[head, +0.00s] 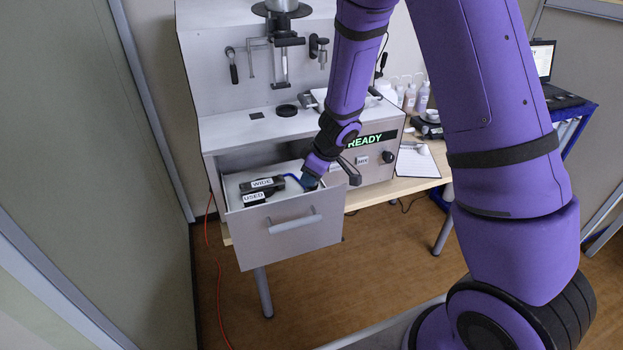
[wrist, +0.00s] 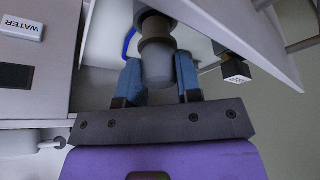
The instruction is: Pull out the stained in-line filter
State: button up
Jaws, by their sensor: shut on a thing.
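In the wrist view, a grey cylinder with a darker collar (wrist: 158,62), which looks like the in-line filter, sits between the two blue fingers of my gripper (wrist: 158,80). The gripper is shut on it. A dark part adjoins the cylinder's far end, and I cannot tell if they are joined. No stain is clearly visible. In the head view my gripper (head: 311,182) is low in the right part of the open drawer (head: 285,240), and the filter is hidden there. A blue hose (head: 294,180) runs beside the gripper; it also shows in the wrist view (wrist: 129,41).
Black pieces labelled WIDE (head: 262,183) and USED (head: 254,197) lie in the drawer's left part. A small black labelled block (wrist: 235,70) is right of my gripper in the wrist view. The analyser's READY display (head: 366,140) is above the drawer. Bottles (head: 410,96) stand on the table behind.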

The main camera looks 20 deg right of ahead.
jog(key=shift+r, duration=2.2)
